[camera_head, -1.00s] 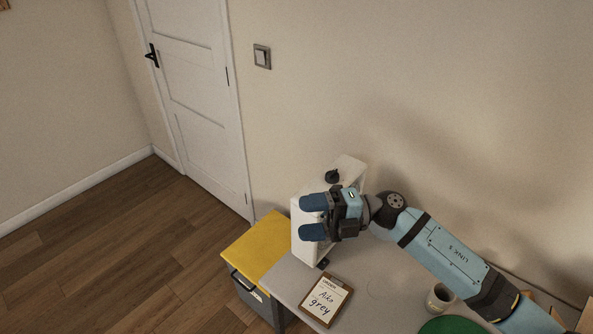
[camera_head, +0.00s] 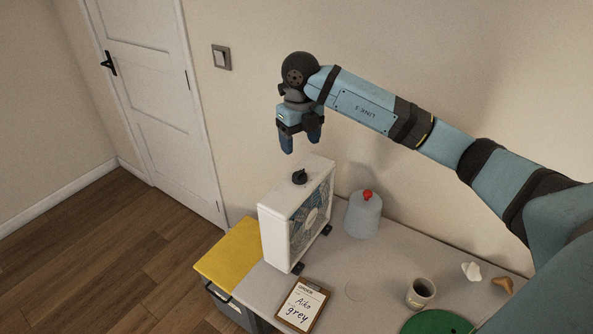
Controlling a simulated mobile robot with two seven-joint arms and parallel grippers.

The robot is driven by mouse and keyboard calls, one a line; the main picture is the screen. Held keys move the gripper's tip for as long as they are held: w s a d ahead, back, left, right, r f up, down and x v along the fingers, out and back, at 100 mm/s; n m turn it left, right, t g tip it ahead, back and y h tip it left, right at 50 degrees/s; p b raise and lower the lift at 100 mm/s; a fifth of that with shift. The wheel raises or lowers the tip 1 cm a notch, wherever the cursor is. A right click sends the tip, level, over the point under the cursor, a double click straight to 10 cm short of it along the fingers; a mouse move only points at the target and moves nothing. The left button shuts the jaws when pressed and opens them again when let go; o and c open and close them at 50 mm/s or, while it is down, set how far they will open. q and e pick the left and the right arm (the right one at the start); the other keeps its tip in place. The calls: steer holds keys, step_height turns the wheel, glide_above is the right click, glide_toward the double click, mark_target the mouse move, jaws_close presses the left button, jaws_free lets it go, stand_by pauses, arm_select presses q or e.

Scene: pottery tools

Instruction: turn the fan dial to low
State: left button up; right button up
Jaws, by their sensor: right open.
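A white box fan (camera_head: 276,232) stands upright at the left end of the grey table, its grille facing right. A black fan dial (camera_head: 299,177) sits on the fan's top face; its markings are too small to read. My right gripper (camera_head: 301,147) is open and empty, pointing down, and in the picture it is just above the dial, apart from it. My left gripper is not in view.
A grey domed vessel with a red knob (camera_head: 367,195) stands right of the fan. An order clipboard (camera_head: 301,305), a cup (camera_head: 420,293), a green disc (camera_head: 437,322) and small shapes lie on the table (camera_head: 375,268). A yellow-lidded box (camera_head: 230,252) stands left.

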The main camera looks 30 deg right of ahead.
mark_target(300, 171)
step_height(300, 171, down, 10)
steer(key=shift+r+p, duration=0.1)
steer(key=shift+p, duration=0.6)
steer(key=shift+c, duration=0.2)
steer(key=c, duration=0.9)
